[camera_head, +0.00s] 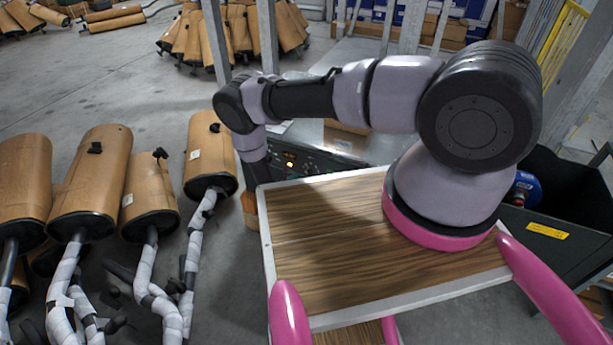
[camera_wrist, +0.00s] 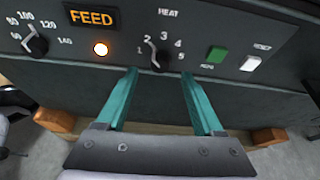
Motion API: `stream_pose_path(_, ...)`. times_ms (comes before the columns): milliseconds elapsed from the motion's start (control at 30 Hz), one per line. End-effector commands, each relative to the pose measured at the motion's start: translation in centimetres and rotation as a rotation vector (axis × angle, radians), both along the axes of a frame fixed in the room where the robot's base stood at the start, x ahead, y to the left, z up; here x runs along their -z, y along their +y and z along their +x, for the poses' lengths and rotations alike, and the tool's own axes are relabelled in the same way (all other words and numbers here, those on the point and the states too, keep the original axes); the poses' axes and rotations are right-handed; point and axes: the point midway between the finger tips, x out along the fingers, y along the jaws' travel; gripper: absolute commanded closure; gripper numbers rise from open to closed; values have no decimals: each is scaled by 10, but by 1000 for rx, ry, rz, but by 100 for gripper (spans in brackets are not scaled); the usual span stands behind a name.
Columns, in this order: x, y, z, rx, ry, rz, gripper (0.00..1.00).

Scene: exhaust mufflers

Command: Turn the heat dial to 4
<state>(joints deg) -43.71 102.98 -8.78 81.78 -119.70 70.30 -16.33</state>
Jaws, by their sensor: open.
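The heat dial (camera_wrist: 160,60) is a small dark knob on a dark control panel (camera_wrist: 228,83), under the word HEAT, with numbers 1 to 5 around it. Its pointer seems to lean up and left, near 2, but it is small and I cannot be sure. My gripper (camera_wrist: 159,75) is open, its two teal fingers apart, with the tips at either side of the dial in the picture. I see no contact with the knob, and the gap in depth is unclear. In the head view the panel (camera_head: 291,164) shows beyond the wooden top, and my fingers are hidden.
Left of the heat dial are a lit FEED sign (camera_wrist: 92,18), a glowing lamp (camera_wrist: 100,49) and another dial (camera_wrist: 37,45). To its right are a green button (camera_wrist: 215,56) and a white button (camera_wrist: 250,63). Mufflers (camera_head: 92,185) stand on the floor at left.

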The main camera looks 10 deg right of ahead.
Motion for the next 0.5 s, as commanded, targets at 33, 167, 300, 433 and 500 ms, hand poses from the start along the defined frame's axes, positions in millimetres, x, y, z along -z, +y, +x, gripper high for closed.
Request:
stream_pose_path(33,4,-6,7,3,-1,1,31)
stream_pose_path(167,10,-16,19,3,0,1,31)
stream_pose_path(300,14,-20,27,0,-1,1,31)
stream_pose_path(433,14,-22,29,0,0,0,31)
stream_pose_path(500,14,-22,29,0,0,0,31)
